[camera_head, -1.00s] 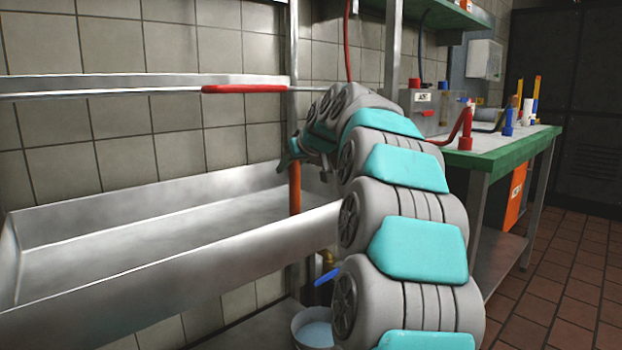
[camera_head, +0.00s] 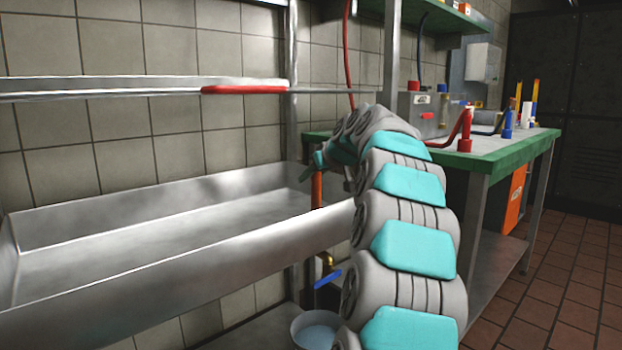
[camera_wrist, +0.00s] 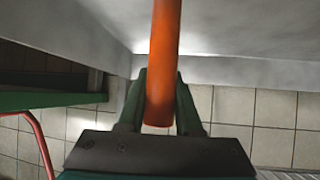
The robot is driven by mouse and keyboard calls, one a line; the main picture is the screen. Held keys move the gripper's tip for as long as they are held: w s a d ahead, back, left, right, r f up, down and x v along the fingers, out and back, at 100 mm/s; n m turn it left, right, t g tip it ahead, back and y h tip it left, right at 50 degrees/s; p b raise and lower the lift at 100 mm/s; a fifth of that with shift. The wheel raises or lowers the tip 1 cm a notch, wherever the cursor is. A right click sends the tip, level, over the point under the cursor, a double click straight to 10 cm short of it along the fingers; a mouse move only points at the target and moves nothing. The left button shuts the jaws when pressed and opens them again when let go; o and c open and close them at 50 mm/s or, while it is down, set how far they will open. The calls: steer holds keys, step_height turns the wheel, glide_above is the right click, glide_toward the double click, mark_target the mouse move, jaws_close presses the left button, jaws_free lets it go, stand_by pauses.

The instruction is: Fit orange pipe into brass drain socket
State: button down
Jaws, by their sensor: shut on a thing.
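The orange pipe (camera_head: 317,189) hangs upright near the right end of the metal sink in the head view; its lower end is cut off from sight at the sink's front rim. My gripper (camera_head: 315,163) is at its upper part, partly hidden by my arm. In the wrist view, the two dark green fingers of my gripper (camera_wrist: 161,88) are shut on the orange pipe (camera_wrist: 165,45), one on each side. A brass fitting (camera_head: 327,261), which looks like the drain socket, shows below the sink rim. Whether the pipe touches it cannot be seen.
The steel sink (camera_head: 170,265) fills the left. A blue lever (camera_head: 327,278) and a bucket of water (camera_head: 318,330) are below it. A green-topped bench (camera_head: 500,153) stands right. A rail with a red sleeve (camera_head: 243,90) crosses above.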

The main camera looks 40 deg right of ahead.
steer(key=shift+f, duration=0.2)
steer(key=c, duration=0.6)
jaws_free()
steer(key=v, duration=1.2)
steer(key=shift+r+p, duration=0.25)
steer(key=shift+p, duration=0.1)
